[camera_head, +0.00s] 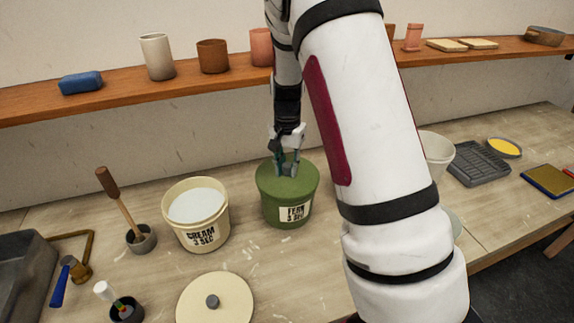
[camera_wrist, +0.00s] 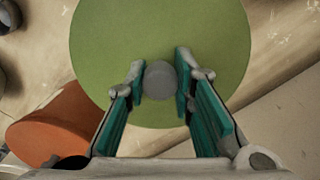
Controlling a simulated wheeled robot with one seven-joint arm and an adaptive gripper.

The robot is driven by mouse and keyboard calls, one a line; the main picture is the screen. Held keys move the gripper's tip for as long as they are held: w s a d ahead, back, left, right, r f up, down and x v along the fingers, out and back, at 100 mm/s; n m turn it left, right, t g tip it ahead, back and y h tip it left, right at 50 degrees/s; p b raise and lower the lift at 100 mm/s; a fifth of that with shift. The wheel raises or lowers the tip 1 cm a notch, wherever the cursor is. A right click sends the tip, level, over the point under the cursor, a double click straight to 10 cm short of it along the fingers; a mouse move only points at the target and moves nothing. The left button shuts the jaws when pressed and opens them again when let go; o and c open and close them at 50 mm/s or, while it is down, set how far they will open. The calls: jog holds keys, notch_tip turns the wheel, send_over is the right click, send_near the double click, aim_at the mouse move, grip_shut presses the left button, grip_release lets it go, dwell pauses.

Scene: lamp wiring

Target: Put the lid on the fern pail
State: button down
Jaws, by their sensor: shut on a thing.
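The green fern pail (camera_head: 287,213) stands upright on the bench in the head view, its FERN label facing me. The green lid (camera_head: 303,183) covers its top and looks level; I cannot tell whether a small gap is left at the rim. My gripper (camera_head: 286,168) is over the lid from above, shut on its grey knob. In the wrist view, the teal fingers of my gripper (camera_wrist: 160,84) stand either side of the grey knob (camera_wrist: 159,80), near the middle of the round lid (camera_wrist: 160,30). The pail below is hidden there by the lid.
The open cream pail (camera_head: 203,232) stands left of the fern pail, with its cream lid (camera_head: 230,300) on the bench in front. A mallet in a cup (camera_head: 141,240) is further left. A shelf (camera_head: 130,92) with pots runs behind. A terracotta thing (camera_wrist: 52,125) shows in the wrist view.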

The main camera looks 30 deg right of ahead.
jog(key=shift+f, duration=0.2)
jog(key=c, duration=1.3)
grip_release()
notch_tip(320, 180, up, 12)
jog(key=shift+r, duration=0.15)
jog(key=s+a+r+n+t, duration=0.3)
jog(key=s+a+r+n, duration=0.2)
jog(key=s+a+r, duration=0.45)
jog(key=s+a+n+t+b, duration=0.1)
jog(key=s+n, duration=0.2)
jog(key=s, duration=0.4)
jog(key=s+a+r+n+t, duration=0.1)
jog(key=s+a+n, duration=0.1)
jog(key=s, duration=0.6)
jog(key=shift+a+r+n+t+b, duration=0.2)
jog(key=shift+a+n+t+b, duration=0.15)
jog(key=shift+n, duration=0.15)
